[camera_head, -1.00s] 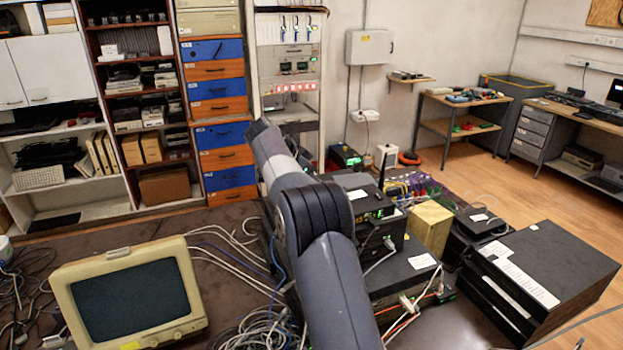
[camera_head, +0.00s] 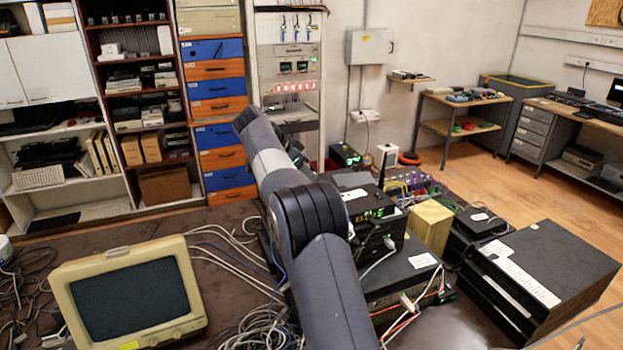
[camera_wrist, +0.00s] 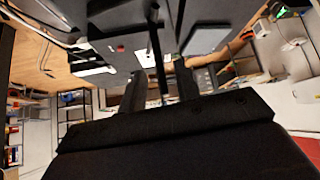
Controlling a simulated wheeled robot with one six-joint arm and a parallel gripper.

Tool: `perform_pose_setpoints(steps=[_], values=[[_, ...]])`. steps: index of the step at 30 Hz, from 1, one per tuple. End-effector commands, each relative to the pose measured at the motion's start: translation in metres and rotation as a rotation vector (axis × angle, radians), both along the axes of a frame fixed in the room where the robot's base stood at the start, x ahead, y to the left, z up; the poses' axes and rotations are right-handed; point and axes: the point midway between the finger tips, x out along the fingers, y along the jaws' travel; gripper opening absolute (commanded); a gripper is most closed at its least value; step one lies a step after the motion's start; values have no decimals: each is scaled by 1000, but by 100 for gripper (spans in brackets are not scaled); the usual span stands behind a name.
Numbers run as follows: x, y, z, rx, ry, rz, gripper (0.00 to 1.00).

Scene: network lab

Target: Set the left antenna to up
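In the wrist view, my gripper (camera_wrist: 161,92) has its two dark fingers apart. A thin dark rod, which looks like an antenna (camera_wrist: 157,50), stands between the fingers, with gaps visible on both sides. I cannot tell whether it is the left one. In the head view, a black device with green lights (camera_head: 368,205) sits on the stacked equipment, partly behind my arm. One thin black antenna (camera_head: 383,168) stands upright near it. My arm hides my gripper and any antenna farther left there.
A yellow box (camera_head: 430,226) and a black stacked unit (camera_head: 545,270) stand to the right of the device. An old beige monitor (camera_head: 128,295) stands at left. Loose cables (camera_head: 255,325) lie on the table between the monitor and my arm.

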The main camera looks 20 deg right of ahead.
Motion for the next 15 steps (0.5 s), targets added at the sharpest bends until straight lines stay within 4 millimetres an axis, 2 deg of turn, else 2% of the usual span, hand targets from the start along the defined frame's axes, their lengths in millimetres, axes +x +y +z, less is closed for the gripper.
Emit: perform_pose_setpoints(steps=[3, 9, 15], values=[[-2, 18, 20, 0, -5, 3, 31], [-6, 38, 45, -1, -2, 1, 31], [-8, 46, 53, -1, -2, 0, 31]])
